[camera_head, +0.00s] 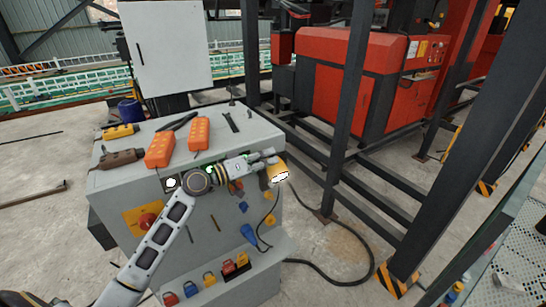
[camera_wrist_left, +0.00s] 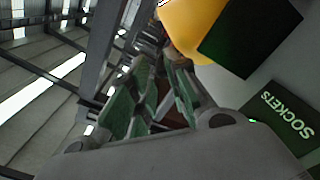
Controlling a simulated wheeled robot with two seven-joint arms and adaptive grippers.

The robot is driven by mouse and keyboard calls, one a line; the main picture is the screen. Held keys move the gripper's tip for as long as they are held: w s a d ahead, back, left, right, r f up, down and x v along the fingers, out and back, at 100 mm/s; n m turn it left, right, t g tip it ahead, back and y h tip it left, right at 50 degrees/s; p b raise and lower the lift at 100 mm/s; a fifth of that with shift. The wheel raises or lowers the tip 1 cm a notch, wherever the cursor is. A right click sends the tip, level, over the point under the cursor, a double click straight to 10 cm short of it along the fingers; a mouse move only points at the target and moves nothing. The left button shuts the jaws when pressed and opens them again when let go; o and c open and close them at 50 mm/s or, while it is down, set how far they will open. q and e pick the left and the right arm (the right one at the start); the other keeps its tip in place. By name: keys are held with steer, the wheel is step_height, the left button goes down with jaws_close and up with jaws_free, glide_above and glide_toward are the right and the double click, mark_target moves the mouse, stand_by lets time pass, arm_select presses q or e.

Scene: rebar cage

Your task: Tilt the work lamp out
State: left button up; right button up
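The work lamp (camera_head: 278,171) is a yellow head with a bright white face, at the upper right corner of the grey cabinet's front. My left gripper (camera_head: 268,157) is right beside its top in the head view. In the left wrist view, the yellow lamp (camera_wrist_left: 188,28) is at the top, beyond and right of the fingertips. The green-padded fingers of my left gripper (camera_wrist_left: 158,75) stand apart with nothing clearly between them. I cannot tell whether a finger touches the lamp. The lamp's mount is hidden. My right gripper is not in view.
A black cable (camera_head: 345,283) hangs to the floor. A sockets label (camera_wrist_left: 285,118) is right of my fingers. Dark steel posts (camera_head: 352,110) stand to the right.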

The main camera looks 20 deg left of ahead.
arm_select(q)
steer(key=v, duration=0.8)
stand_by(0.4)
steer(key=shift+s, duration=0.1)
stand_by(0.4)
